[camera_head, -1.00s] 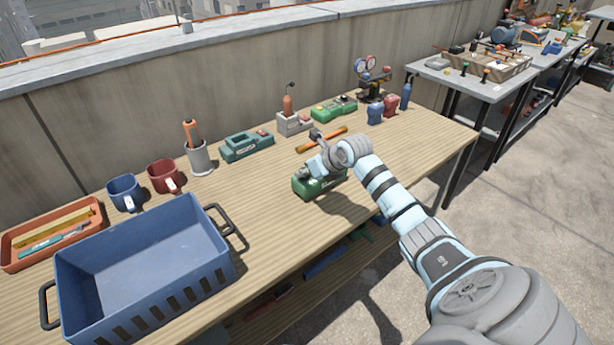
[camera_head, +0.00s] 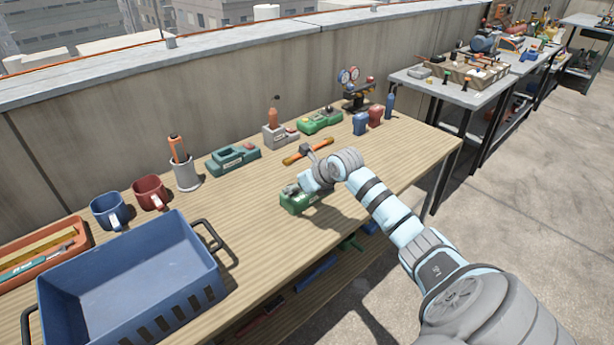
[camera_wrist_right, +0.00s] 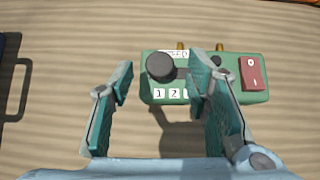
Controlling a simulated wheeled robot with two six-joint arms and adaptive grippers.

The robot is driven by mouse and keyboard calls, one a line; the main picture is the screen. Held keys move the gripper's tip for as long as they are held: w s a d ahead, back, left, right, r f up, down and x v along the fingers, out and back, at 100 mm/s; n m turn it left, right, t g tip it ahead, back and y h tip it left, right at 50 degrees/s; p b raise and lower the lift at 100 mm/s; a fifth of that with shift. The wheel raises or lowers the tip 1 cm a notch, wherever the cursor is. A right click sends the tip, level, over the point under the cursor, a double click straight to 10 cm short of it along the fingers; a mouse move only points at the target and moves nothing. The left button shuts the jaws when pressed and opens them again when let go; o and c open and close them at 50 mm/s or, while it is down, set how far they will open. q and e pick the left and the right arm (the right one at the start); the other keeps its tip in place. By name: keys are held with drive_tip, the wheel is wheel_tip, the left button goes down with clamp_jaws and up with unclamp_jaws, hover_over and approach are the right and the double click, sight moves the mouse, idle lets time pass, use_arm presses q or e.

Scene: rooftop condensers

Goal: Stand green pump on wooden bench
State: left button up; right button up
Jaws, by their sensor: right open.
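The green pump (camera_head: 292,203) rests on the wooden bench (camera_head: 262,235), near its front edge and partly hidden by my right gripper. In the right wrist view the pump (camera_wrist_right: 205,88) shows a black knob, a red switch, brass fittings and number labels. My right gripper (camera_head: 303,185) is over the pump, open and empty. In the wrist view its fingers (camera_wrist_right: 163,72) sit off to the left of the pump's middle: the left finger is left of the pump, the right one crosses in front of it. I cannot tell whether they touch. My left gripper is out of view.
A blue crate (camera_head: 207,262) stands at front left, with an orange tray (camera_head: 70,225) beside it. Mugs (camera_head: 110,211), a pen cup (camera_head: 187,175), a teal device (camera_head: 232,159), another green device (camera_head: 320,122) and a hammer (camera_head: 305,152) lie behind. The bench right of the pump is clear.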

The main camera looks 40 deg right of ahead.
drive_tip(key=p+v, duration=0.1)
drive_tip(key=v, duration=0.9)
